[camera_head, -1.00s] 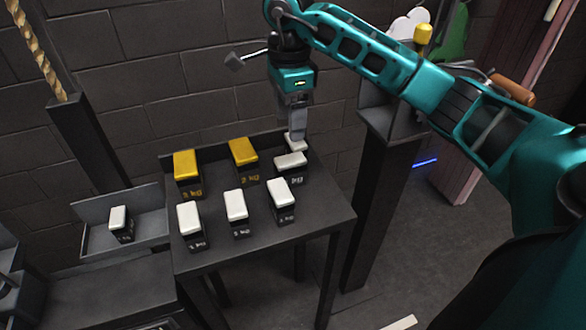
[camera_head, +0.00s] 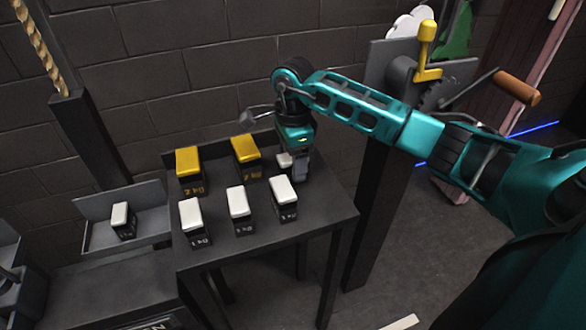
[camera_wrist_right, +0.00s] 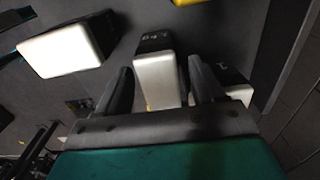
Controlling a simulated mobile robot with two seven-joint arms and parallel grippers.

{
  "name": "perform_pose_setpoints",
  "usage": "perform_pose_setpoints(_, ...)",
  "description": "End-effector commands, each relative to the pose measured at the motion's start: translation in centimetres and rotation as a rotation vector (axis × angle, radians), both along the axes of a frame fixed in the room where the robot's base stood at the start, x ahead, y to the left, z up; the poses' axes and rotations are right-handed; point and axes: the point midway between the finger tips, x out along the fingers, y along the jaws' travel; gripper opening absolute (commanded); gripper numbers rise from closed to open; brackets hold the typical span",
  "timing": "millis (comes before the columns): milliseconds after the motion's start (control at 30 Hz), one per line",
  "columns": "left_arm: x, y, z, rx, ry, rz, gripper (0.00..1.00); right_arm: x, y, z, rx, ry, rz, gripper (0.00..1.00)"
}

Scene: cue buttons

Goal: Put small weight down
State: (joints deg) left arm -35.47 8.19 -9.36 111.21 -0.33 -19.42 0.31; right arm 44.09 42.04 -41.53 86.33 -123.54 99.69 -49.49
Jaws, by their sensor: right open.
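My right gripper (camera_head: 300,184) is low over the back right corner of the dark table (camera_head: 290,225). Its jaws are open. In the right wrist view the two fingers (camera_wrist_right: 162,82) lie on either side of a white-topped black weight (camera_wrist_right: 156,78), with gaps visible beside it. A white-topped weight (camera_head: 284,161) shows partly beside the gripper in the head view; the gripper hides the rest. Another white-topped weight (camera_wrist_right: 238,93) is beyond the right finger in the wrist view. My left gripper is not in view.
Three white-topped 1 kg weights (camera_head: 239,203) stand along the table front. Two yellow-topped 2 kg weights (camera_head: 246,150) stand behind. A tray (camera_head: 157,222) at left holds one white-topped weight (camera_head: 120,215). A crank mechanism (camera_head: 430,75) stands right of the table.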

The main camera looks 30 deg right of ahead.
Motion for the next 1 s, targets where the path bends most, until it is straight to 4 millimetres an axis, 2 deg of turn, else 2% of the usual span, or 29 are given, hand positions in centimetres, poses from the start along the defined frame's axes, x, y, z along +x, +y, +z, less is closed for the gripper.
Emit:
perform_pose_setpoints(200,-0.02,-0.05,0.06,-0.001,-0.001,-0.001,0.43,0.03,-0.01,0.00,0.000,-0.001,0.000,0.66)
perform_pose_setpoints(900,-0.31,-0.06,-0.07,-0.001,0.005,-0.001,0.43,0.01,-0.02,0.04,0.000,-0.001,-0.001,0.00)
perform_pose_setpoints(1000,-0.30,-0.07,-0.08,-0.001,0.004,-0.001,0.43,0.01,-0.02,0.05,0.000,-0.001,-0.001,0.00)
